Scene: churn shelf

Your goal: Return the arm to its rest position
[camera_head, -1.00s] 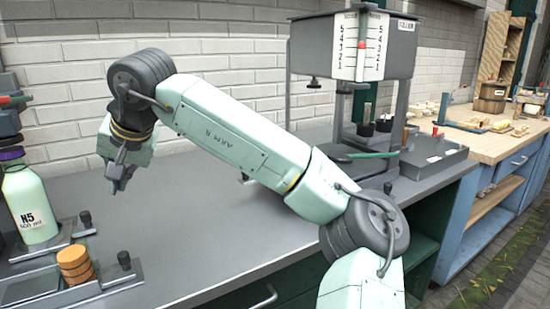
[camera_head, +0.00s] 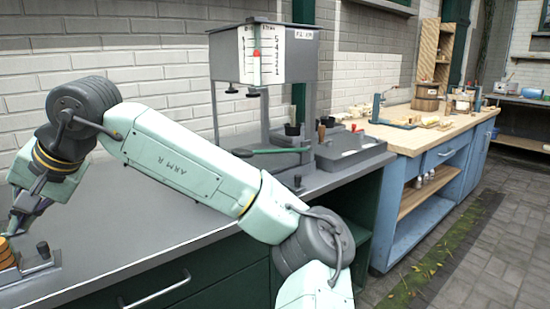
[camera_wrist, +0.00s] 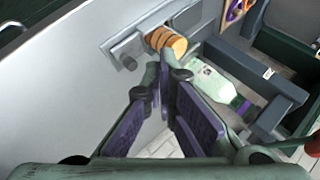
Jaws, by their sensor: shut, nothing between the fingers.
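My arm reaches across the left part of the grey counter (camera_head: 120,215) in the head view, bent at the elbow. My gripper (camera_head: 15,225) hangs at the left edge of that view, over the counter and close to an orange-brown ridged cylinder (camera_head: 6,252). In the wrist view my gripper (camera_wrist: 168,75) has its purple-padded fingers shut with nothing held. The fingertips appear just in front of the ridged cylinder (camera_wrist: 166,42); whether they touch it I cannot tell.
A grey machine with a scale (camera_head: 265,55) stands at the counter's back. A blue wooden workbench (camera_head: 430,170) with tools stands to the right. The counter's middle is clear.

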